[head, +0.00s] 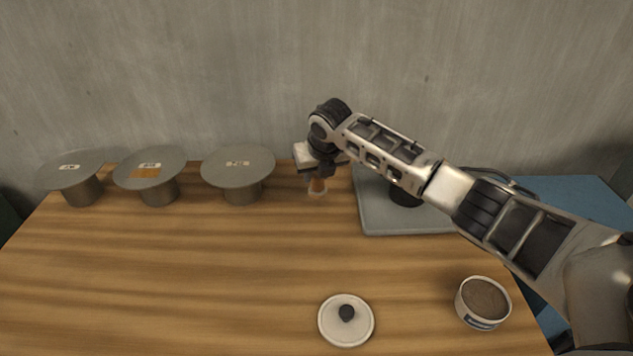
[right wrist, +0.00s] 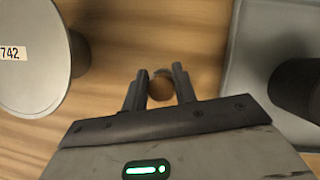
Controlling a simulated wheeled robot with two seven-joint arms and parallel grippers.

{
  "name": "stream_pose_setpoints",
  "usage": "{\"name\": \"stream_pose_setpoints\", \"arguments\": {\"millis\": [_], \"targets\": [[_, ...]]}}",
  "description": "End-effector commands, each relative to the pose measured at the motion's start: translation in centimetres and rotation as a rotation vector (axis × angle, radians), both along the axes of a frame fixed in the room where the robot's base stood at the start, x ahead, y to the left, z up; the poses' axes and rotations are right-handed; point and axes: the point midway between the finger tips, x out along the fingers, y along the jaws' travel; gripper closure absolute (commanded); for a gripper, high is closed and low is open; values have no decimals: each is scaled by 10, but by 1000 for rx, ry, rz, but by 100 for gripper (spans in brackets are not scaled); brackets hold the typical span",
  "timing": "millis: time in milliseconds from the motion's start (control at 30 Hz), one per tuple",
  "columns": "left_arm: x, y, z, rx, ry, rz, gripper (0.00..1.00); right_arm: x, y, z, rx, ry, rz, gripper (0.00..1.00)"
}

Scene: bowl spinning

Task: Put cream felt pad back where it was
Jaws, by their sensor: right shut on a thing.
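My right gripper (head: 317,188) is above the back middle of the wooden table, between the rightmost grey disc stand and a grey tray. In the right wrist view its fingers (right wrist: 160,88) are close together around a small round brownish thing (right wrist: 161,88) with a paler rim. The fingers hide its sides, and I cannot tell whether it is the cream felt pad. No other thing shows clearly as a cream felt pad. My left gripper is not in view.
Three grey disc stands with labels (head: 240,162) (head: 150,163) (head: 70,168) line the back left. A grey tray (head: 385,222) with a black post is at right. A white lid (head: 333,323) and white tub (head: 483,318) are in front. The middle is clear.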

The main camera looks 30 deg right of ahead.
Motion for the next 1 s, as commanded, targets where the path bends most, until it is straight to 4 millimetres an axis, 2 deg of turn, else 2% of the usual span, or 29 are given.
{"name": "stream_pose_setpoints", "arguments": {"millis": [33, 133, 467, 500, 567, 867, 1000], "targets": [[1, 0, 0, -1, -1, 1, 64, -2, 1, -11, 0, 6, 2, 90], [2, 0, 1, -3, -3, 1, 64, -2, 2, -24, 1, 5, 2, 90], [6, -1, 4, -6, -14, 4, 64, -1, 2, -27, 0, 2, 2, 90], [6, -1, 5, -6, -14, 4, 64, -1, 2, -28, 1, 2, 1, 67], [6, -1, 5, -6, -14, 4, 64, -1, 2, -27, 1, 2, 1, 50], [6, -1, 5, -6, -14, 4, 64, -1, 2, -26, 1, 2, 1, 50], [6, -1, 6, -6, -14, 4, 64, -5, 2, -14, 0, -1, 1, 50]]}}
